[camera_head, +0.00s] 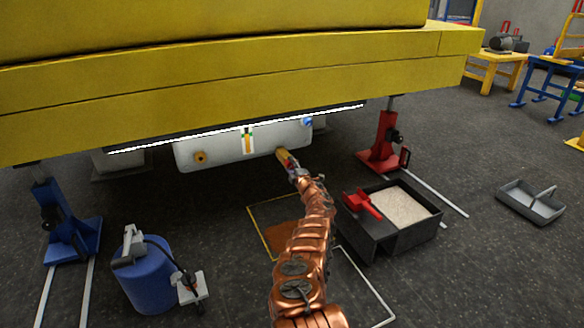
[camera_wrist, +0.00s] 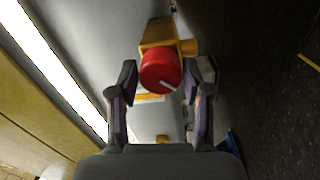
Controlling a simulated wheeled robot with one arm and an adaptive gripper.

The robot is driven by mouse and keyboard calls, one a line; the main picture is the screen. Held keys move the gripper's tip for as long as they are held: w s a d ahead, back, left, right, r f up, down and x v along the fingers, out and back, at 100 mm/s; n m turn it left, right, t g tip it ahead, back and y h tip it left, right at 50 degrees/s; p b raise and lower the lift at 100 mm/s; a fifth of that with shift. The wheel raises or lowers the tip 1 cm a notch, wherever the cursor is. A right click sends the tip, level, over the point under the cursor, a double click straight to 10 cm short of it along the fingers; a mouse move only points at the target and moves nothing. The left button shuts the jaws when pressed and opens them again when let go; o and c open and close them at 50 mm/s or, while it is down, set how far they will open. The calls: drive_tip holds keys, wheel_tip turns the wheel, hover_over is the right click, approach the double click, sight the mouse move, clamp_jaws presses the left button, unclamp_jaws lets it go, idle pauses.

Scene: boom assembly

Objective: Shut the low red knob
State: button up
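The red knob (camera_wrist: 160,71) is round with a white pointer line and sits on a yellow valve body (camera_wrist: 158,33). The fingers are spread open; I see no clear contact. In the head view my gripper (camera_head: 293,172) reaches up to the yellow valve at the lower right of a whitish tank (camera_head: 225,152) under the yellow boom. The knob is small and mostly hidden by the gripper there.
A blue knob (camera_head: 307,121) and a yellow fitting (camera_head: 200,157) are on the tank. A white light strip (camera_head: 240,128) runs above it. Red (camera_head: 383,145) and blue (camera_head: 62,222) jack stands flank it. A dark sand box (camera_head: 378,243) and blue canister (camera_head: 150,278) stand on the floor.

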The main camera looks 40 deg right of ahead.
drive_tip(key=shift+o, duration=1.3)
drive_tip(key=shift+d, duration=0.1)
drive_tip(key=shift+s+f, duration=0.1)
drive_tip(key=shift+s, duration=0.05)
drive_tip(key=shift+s+a+f, duration=0.15)
drive_tip(key=shift+s+a, duration=0.1)
drive_tip(key=shift+s, duration=0.25)
drive_tip(key=shift+s+a+r, duration=0.1)
drive_tip(key=shift+s+a, duration=0.1)
drive_tip(key=shift+s, duration=0.25)
drive_tip(key=shift+s+a+r, duration=0.1)
drive_tip(key=shift+s+a, duration=0.05)
drive_tip(key=shift+s, duration=0.25)
approach(291, 166)
drive_tip(key=shift+v, duration=1.1)
drive_tip(key=shift+d, duration=0.1)
